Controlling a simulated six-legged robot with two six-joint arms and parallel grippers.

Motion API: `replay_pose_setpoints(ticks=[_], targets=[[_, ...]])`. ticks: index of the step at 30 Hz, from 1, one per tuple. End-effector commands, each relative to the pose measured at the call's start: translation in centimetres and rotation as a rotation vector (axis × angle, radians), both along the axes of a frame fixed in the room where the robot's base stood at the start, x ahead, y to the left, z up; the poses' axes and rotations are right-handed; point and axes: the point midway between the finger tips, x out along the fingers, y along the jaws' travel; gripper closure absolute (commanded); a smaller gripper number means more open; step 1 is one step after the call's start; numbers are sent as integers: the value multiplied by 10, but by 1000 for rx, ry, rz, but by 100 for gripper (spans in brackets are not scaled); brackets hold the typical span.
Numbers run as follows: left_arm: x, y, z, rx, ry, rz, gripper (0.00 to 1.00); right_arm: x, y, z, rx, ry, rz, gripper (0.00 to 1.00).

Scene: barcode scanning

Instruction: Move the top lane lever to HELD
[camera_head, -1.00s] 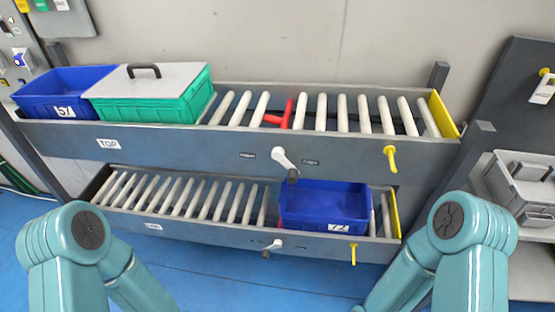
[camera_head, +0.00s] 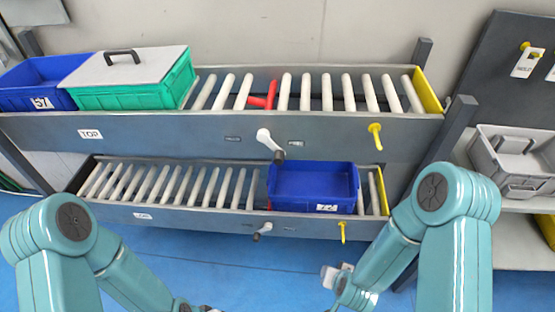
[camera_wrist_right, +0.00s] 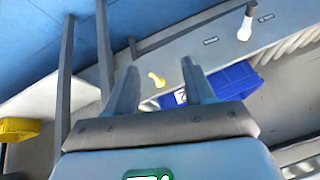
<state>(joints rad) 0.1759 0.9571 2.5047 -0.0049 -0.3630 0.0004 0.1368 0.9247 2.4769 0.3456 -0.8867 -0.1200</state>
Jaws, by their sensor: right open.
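The top lane lever (camera_head: 269,143) has a white pivot end on the front rail of the top lane. Its dark grip hangs down and to the right, toward the right-hand of two small labels, whose words are too small to read. A red stop (camera_head: 264,101) lies among the top lane's rollers. My right gripper (camera_wrist_right: 160,88) is open and empty in the right wrist view, with both fingers apart. A white lever (camera_wrist_right: 245,25) on a rail is beyond it, not touching.
A blue bin (camera_head: 40,98) and a lidded green bin (camera_head: 150,85) stand on the top lane's left. A blue bin (camera_head: 313,187) sits on the lower lane, above the lower lever (camera_head: 262,231). A yellow handle (camera_head: 375,135) hangs at right. A grey case (camera_head: 510,160) is far right.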

Motion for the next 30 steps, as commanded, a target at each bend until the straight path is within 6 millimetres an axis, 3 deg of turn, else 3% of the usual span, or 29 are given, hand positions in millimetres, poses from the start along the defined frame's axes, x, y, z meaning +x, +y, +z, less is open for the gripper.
replay_pose_setpoints(ticks=[3,7,10,12,15,18,21,26,30], targets=[[0,0,-21,0,0,0,47,51,-16,39,-187,-244,-97,47],[0,0,-44,0,1,0,47,87,-4,110,-360,-530,-182,47],[0,0,-63,0,1,0,47,93,29,163,-416,-725,-224,47],[0,0,-76,0,1,0,47,87,60,194,-404,-833,-227,47],[0,0,-90,0,1,0,47,75,109,220,-327,-929,-176,47],[0,0,-97,0,1,0,47,62,146,237,-263,-993,-109,47],[0,0,-98,0,0,0,47,55,164,244,-234,-1019,-72,47],[0,0,-94,0,0,0,47,66,165,247,-230,-1021,-64,47],[0,0,-87,0,0,0,47,94,159,248,-231,-1019,-67,47]])
